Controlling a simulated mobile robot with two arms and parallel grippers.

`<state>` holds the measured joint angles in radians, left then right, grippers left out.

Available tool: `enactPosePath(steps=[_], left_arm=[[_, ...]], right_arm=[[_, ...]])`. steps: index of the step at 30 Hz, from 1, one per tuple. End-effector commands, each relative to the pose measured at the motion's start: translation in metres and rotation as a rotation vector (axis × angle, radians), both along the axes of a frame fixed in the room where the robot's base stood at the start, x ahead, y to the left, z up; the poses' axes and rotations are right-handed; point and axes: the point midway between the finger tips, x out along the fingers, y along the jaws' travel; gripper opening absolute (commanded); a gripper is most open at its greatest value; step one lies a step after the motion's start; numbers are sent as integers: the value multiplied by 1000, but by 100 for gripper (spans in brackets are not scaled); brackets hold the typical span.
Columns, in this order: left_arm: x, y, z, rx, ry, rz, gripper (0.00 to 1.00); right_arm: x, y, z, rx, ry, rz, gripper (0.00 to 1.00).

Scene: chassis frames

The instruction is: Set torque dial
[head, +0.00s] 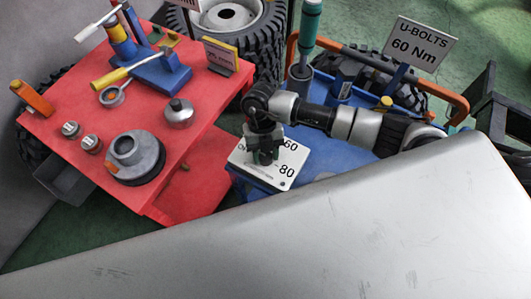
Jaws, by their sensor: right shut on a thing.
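The torque dial panel is a white plate (285,176) with dark numbers, of which 60 and 80 show. It sits at the left end of a blue bench (337,152). My right gripper (264,155) points down over the middle of this plate and is shut on the dial's knob, which is mostly hidden under the fingers. The pointer and the dial's setting cannot be made out. A sign (420,45) reading "U-BOLTS 60 Nm" stands at the back of the blue bench. My left gripper is not in view.
A red table (195,160) at left holds a grey round part (135,157), small metal pieces and a blue tool holder (160,76). An orange-handled frame (458,108) and a teal-handled tool (308,25) stand behind my right arm. A large grey surface fills the foreground.

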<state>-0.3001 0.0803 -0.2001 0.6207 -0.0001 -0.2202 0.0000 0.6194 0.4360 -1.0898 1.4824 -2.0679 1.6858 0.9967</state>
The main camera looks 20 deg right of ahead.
Motion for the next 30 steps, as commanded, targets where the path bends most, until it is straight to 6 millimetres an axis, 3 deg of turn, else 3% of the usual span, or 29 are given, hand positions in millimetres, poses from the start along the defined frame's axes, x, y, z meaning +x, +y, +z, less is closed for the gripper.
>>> enactPosePath(steps=[21, 22, 24, 27, 30], left_arm=[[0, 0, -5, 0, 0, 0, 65], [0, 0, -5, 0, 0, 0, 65], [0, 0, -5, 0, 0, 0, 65], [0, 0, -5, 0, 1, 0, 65], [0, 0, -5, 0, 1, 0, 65]], right_arm=[[1, 0, 1, 0, -2, 79, 19], [1, 0, 1, 0, -2, 79, 44], [1, 0, 1, 0, -2, 79, 55], [1, 0, 1, 0, -2, 79, 66], [0, 0, 0, 0, -1, 78, 66]])
